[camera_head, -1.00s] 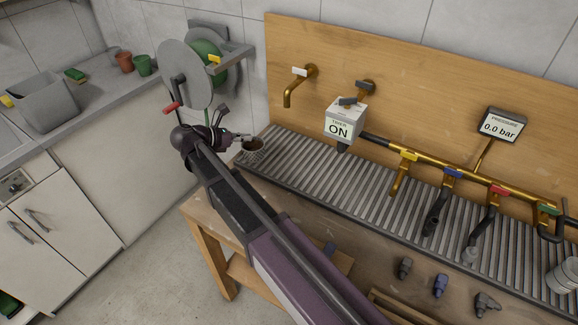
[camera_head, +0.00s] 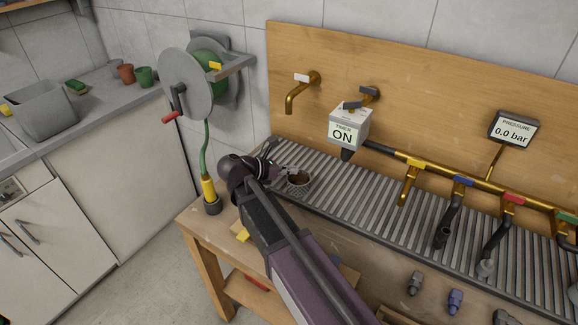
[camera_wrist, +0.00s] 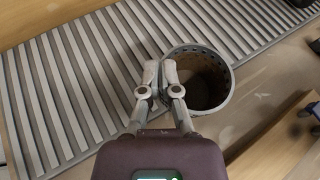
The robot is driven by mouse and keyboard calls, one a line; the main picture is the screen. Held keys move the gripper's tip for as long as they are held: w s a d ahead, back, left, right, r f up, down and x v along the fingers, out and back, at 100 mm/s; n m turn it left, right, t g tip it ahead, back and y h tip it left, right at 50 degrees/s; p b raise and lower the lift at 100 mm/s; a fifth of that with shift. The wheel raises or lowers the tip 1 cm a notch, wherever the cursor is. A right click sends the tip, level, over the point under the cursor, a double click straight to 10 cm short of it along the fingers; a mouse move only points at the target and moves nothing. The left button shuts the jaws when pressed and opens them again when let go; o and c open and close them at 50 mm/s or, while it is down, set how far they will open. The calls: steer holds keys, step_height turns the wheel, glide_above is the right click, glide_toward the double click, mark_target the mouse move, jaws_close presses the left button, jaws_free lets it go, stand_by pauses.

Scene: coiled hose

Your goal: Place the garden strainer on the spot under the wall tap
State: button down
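The garden strainer, a grey perforated cup (camera_head: 299,182) with a dark inside, is near the front edge of the slatted tray at its left part. In the wrist view the strainer (camera_wrist: 228,88) is upright, overlapping the tray's edge. My gripper (camera_head: 282,172) is at its left rim; in the wrist view the fingers (camera_wrist: 162,82) are close together and pinch the rim wall. Whether its base touches the slats is hidden. The brass wall tap (camera_head: 303,88) with a white tag is on the wooden backboard, behind and above the strainer. The slats below the tap (camera_head: 286,146) are bare.
A timer box (camera_head: 348,126) reading ON hangs right of the tap. A brass manifold (camera_head: 440,172) with coloured tags and hanging hoses runs further right. A hose reel (camera_head: 187,85) is at left, its green hose ending in a yellow nozzle (camera_head: 208,190). Loose fittings (camera_head: 415,283) lie in front.

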steer(key=w, duration=0.5)
steer(key=w+a+f+b, duration=0.1)
steer(key=w, duration=0.4)
steer(key=w+a, duration=0.1)
steer(key=w, duration=0.4)
steer(key=shift+w+a+f, duration=0.25)
steer(key=shift+w, duration=0.15)
steer(key=shift+f+b, duration=1.8)
steer(key=shift+b, duration=0.2)
steer(key=shift+f, duration=0.1)
steer(key=c, duration=0.8)
jaws_free()
